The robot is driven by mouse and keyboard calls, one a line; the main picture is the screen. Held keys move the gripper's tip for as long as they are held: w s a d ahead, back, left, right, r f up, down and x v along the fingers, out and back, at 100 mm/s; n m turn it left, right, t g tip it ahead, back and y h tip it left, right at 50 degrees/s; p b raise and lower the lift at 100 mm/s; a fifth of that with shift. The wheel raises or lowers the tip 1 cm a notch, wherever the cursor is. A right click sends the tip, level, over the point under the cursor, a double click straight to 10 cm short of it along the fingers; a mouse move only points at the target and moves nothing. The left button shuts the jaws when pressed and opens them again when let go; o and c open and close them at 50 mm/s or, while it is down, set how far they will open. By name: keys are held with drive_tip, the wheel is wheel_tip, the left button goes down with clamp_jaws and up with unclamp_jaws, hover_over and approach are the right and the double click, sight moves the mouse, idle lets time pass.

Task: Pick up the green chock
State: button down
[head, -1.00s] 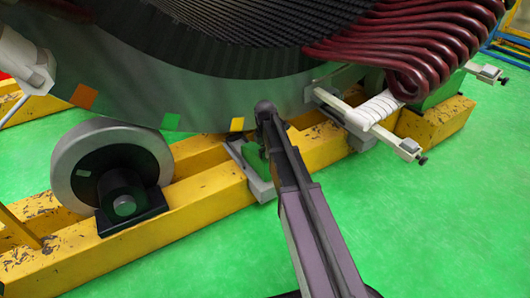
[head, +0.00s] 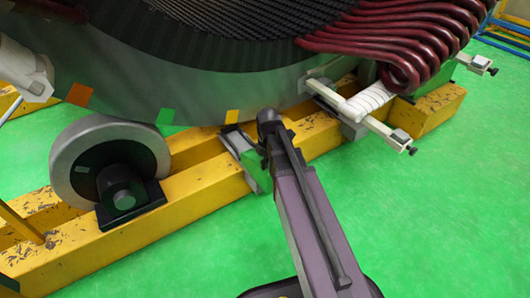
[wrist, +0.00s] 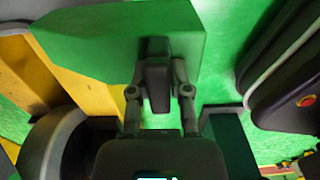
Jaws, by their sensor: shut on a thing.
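The green chock (head: 258,172) shows just left of my arm in the head view, at the near side of the yellow beam. In the wrist view the chock (wrist: 95,40) is a large green block with an angled left end, filling the upper middle. My gripper (wrist: 158,62) is shut on it, with its fingers against the block. In the head view my arm hides the fingers and part of the chock. A grey holder (head: 236,140) sits on the beam right behind the chock.
The yellow beam (head: 195,192) carries a roller wheel (head: 92,165) at left. The large stator (head: 200,85) hangs close above, with dark red coils (head: 400,45) at upper right. A white-wrapped clamp bar (head: 372,101) juts out at right. The green floor in front is clear.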

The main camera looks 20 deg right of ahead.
drive_tip(key=shift+s+r, duration=0.1)
drive_tip(key=shift+s, duration=1.05)
drive_tip(key=shift+r, duration=0.15)
wheel_tip(320, 180, up, 52)
drive_tip(key=p, duration=5.2)
drive_tip(key=shift+p, duration=0.3)
drive_tip(key=shift+s, duration=0.1)
